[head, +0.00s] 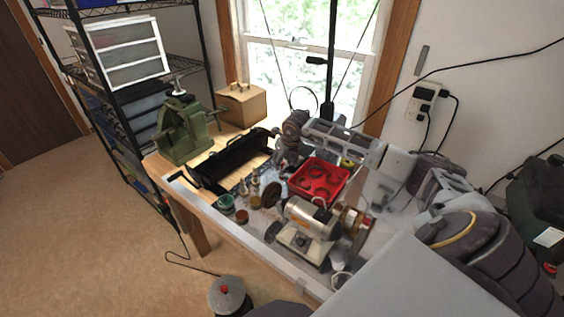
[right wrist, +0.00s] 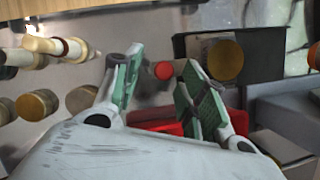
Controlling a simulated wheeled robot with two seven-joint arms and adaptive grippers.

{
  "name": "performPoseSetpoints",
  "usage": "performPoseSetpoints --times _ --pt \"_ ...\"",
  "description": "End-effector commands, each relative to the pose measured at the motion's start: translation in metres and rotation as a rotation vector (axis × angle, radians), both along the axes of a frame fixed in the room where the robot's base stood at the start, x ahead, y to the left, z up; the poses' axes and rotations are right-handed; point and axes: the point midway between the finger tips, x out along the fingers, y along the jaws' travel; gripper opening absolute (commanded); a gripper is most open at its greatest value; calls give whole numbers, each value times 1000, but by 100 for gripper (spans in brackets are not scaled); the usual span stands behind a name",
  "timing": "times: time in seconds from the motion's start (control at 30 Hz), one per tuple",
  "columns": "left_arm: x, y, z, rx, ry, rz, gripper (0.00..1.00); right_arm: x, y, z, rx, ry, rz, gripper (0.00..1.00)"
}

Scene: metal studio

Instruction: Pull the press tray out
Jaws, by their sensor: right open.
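A green press (head: 186,130) stands at the far left end of the bench. A long black open tray (head: 238,158) lies on the bench just to its right, with a dark handle at its near left end; I cannot tell whether it is joined to the press. My right gripper (head: 283,160) is over the bench just right of the black tray, apart from the press. The right wrist view shows its two green-padded fingers (right wrist: 160,90) spread, with nothing held between them. My left gripper is not in view.
A red tray (head: 320,180) sits close beside my right gripper. A bench grinder (head: 308,222), small brass parts (head: 255,195) and round tins (head: 227,203) crowd the front. A cardboard box (head: 241,104) stands behind. Wire shelving (head: 130,75) is at the left.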

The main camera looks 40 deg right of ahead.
Motion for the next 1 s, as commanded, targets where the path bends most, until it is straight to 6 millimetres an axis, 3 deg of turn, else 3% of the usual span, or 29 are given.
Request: performPoseSetpoints --times 0.6,0.8,1.0 --pt "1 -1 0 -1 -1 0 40 -31 4 78 -3 -3 1 42" --pt "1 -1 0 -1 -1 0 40 -39 5 96 -2 -2 1 42" --pt "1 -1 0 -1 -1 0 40 -42 6 102 0 -1 1 42"
